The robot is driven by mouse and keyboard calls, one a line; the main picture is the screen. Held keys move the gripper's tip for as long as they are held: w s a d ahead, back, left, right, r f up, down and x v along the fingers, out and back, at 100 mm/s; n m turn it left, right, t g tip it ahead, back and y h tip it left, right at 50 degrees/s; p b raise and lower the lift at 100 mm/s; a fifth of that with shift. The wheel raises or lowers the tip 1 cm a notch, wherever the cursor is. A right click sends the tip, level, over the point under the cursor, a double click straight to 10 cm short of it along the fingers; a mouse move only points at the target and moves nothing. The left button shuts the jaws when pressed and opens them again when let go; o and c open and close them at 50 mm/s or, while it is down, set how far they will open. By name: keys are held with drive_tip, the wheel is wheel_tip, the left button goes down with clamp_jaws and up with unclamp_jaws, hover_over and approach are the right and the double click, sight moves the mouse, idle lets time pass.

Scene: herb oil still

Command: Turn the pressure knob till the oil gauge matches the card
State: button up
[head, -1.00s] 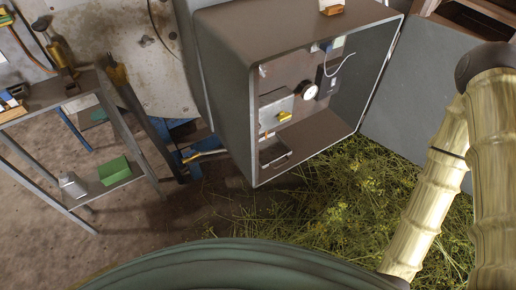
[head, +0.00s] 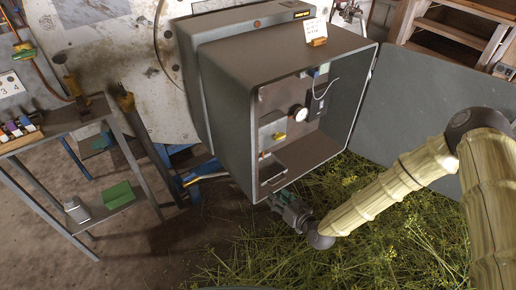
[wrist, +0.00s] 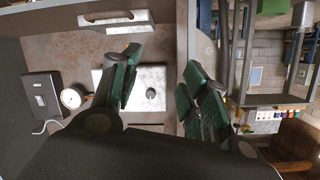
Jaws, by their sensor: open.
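The open grey cabinet (head: 225,120) holds a round white-faced gauge (head: 299,113), which also shows in the wrist view (wrist: 72,97); I cannot read its needle. Beside it is a pale plate (head: 270,129) with a yellow piece (head: 279,136). In the wrist view a small dark round knob (wrist: 150,93) sits on the plate (wrist: 155,76), framed between my fingers. A white card (head: 315,28) stands in a wooden holder on the cabinet top; its writing is too small. My gripper (head: 272,204) is open and empty at the cabinet's lower front edge, apart from the knob; its green-padded fingers show in the wrist view (wrist: 165,90).
A dark switch box (head: 318,104) with a white cable is beside the gauge. A handle (head: 273,176) sits low inside the cabinet. The open door (head: 430,110) stands at the right. Cut herbs (head: 370,240) cover the floor below. A shelf (head: 60,130) stands left.

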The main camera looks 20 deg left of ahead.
drive_tip(key=w+a+r+n+t+y, duration=0.1)
drive_tip(key=w+a+r+t+y, duration=0.1)
drive_tip(key=w+a+r, duration=0.4)
drive_tip(key=w+a+r+p, duration=0.1)
drive_tip(key=w+a, duration=0.5)
drive_tip(key=w, duration=0.2)
drive_tip(key=shift+r, duration=0.4)
drive_tip(key=shift+w, duration=0.1)
clamp_jaws()
